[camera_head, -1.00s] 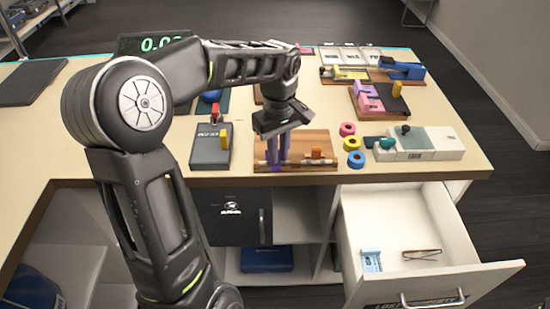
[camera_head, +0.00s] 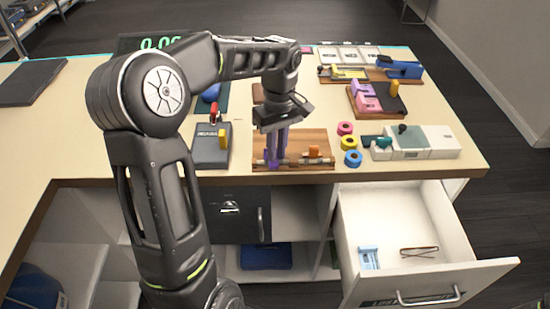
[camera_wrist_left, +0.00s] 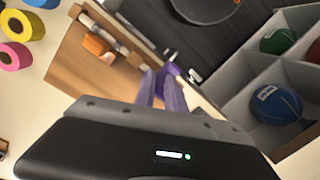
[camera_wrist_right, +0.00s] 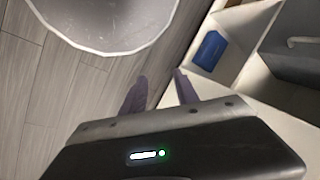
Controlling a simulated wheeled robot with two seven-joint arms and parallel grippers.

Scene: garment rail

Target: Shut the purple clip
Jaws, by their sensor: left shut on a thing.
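The purple clip (camera_head: 272,165) sits at the left part of a rod (camera_head: 297,161) on a wooden board (camera_head: 304,138) at the counter's front edge. My left gripper (camera_head: 275,158) points down at it, shut on it. In the left wrist view the purple clip (camera_wrist_left: 164,80) shows between and just beyond the fingertips (camera_wrist_left: 163,76); the fingers hide most of it, so I cannot tell how far its parts are closed. An orange clip (camera_head: 314,152) is further right on the board. My right gripper (camera_wrist_right: 160,82) is open and empty, seen only in its wrist view.
An open drawer (camera_head: 400,220) juts out below the counter at right. Tape rolls (camera_head: 348,142) lie just right of the board, with a grey-white device (camera_head: 425,140) beyond. A dark box with a yellow part (camera_head: 211,152) stands to the left. A bin (camera_wrist_right: 110,25) is near my right gripper.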

